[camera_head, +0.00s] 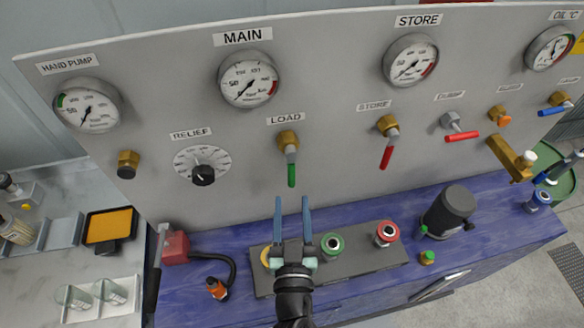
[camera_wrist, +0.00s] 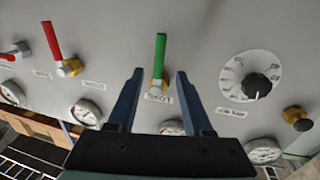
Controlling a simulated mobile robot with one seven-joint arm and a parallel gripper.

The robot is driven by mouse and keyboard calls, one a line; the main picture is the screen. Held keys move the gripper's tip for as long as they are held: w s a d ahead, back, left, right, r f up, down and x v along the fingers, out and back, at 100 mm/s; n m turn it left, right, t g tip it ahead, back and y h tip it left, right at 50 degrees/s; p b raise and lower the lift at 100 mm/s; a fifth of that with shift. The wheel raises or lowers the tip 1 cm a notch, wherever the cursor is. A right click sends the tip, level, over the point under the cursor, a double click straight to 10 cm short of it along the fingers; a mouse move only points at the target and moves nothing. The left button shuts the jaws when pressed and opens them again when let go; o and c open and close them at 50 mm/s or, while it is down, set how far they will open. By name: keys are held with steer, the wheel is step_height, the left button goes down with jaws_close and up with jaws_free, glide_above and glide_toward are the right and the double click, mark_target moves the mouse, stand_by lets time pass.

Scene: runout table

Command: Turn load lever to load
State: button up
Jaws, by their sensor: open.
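The load lever (camera_head: 291,173) has a green handle on a brass valve under the LOAD label (camera_head: 286,118) on the grey panel. Its handle hangs straight down. My gripper (camera_head: 292,202) is open and empty, with its two blue fingers pointing toward the panel, just below the green handle in the head view. In the wrist view, which is turned upside down, the green handle (camera_wrist: 160,55) shows between and beyond the fingertips of my gripper (camera_wrist: 158,75). No contact shows; the exact gap to the handle is hard to tell.
The red STORE lever (camera_head: 387,155) is right of the load lever, and the black RELIEF knob (camera_head: 203,174) is left of it. Below, a dark plate with a green-ringed fitting (camera_head: 332,245) and a red-ringed fitting (camera_head: 387,233) lies on the blue bench (camera_head: 215,240).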

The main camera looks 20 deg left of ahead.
mark_target(291, 177)
steer(key=x, duration=0.8)
steer(key=shift+w+a, duration=0.1)
steer(key=shift+w, duration=0.25)
jaws_close()
stand_by(1.0)
